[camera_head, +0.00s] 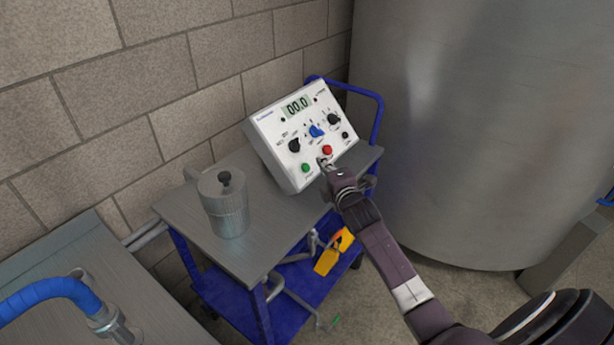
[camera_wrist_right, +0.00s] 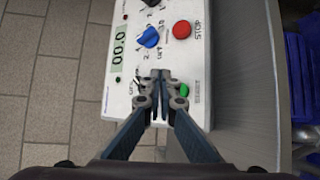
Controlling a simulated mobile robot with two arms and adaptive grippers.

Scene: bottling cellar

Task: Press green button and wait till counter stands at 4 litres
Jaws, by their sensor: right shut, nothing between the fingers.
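The white control box (camera_head: 268,134) sits tilted on the trolley top. Its counter display (camera_head: 297,106) reads 00.0, and the display also shows in the right wrist view (camera_wrist_right: 119,48). The green button (camera_head: 306,168) is at the lower left of the panel, and the red STOP button (camera_head: 327,150) is to its right. My right gripper (camera_head: 323,162) is shut and empty in front of the panel, between the two buttons in the head view. In the right wrist view the green button (camera_wrist_right: 184,90) shows just right of the fingertips (camera_wrist_right: 160,76); contact is not visible. My left gripper is not in view.
The panel has a blue knob (camera_head: 316,131) and black knobs (camera_head: 294,146). A metal lidded can (camera_head: 228,208) stands on the blue trolley's grey top (camera_head: 262,246). A large steel tank (camera_head: 450,130) is at right. A blue hose (camera_head: 45,290) is at lower left.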

